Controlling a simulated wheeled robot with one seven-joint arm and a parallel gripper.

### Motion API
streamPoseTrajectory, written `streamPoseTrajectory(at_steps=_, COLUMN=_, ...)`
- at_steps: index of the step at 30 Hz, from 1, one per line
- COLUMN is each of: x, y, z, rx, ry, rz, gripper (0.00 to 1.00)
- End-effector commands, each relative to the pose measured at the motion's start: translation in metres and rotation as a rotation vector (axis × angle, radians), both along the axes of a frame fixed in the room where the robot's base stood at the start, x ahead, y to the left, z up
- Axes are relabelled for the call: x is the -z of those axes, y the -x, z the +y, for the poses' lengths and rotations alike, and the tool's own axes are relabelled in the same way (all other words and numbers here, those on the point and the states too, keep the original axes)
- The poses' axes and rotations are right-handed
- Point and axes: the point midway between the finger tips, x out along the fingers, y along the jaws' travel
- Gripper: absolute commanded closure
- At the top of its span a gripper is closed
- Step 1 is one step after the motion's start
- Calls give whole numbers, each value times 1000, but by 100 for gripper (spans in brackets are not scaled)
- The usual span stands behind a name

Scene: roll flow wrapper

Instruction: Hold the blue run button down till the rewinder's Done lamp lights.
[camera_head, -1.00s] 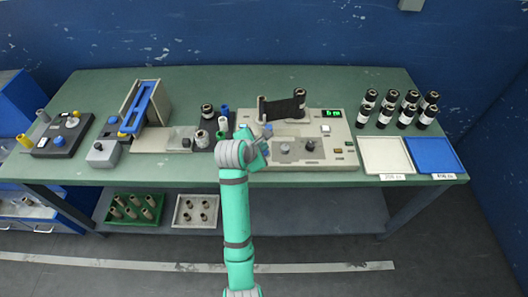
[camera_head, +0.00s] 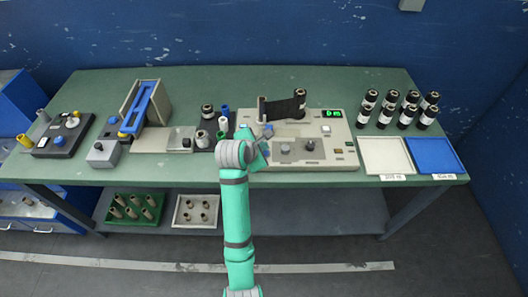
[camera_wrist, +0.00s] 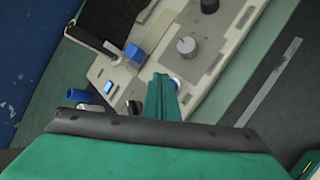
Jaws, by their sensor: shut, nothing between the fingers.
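The rewinder (camera_head: 330,160) is a beige machine at the right of the bench's middle. Its green display (camera_head: 331,113) is lit, too small to read surely. A black web (camera_head: 285,107) spans its back. In the wrist view, my gripper (camera_wrist: 163,80) is shut and empty, pointing down at the rewinder panel. Its tips cover part of a round button (camera_wrist: 176,82) with a pale bluish glow, seemingly the run button; I cannot tell how far it is pressed. I cannot tell which light is the Done lamp.
Several black rolls (camera_head: 407,117) stand at the right, behind a white tray (camera_head: 386,173) and a blue tray (camera_head: 433,171). A blue-topped device (camera_head: 140,105) stands left.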

Motion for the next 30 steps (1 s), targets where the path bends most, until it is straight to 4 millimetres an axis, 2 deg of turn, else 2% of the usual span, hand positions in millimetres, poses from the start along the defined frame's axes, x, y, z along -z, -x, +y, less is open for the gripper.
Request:
streamPoseTrajectory(at_steps=21, x=0, y=0, z=0, rx=0, ry=0, rz=0, gripper=100)
streamPoseTrajectory(at_steps=30, x=8, y=1, z=-2, rx=0, ry=1, rz=1, gripper=100)
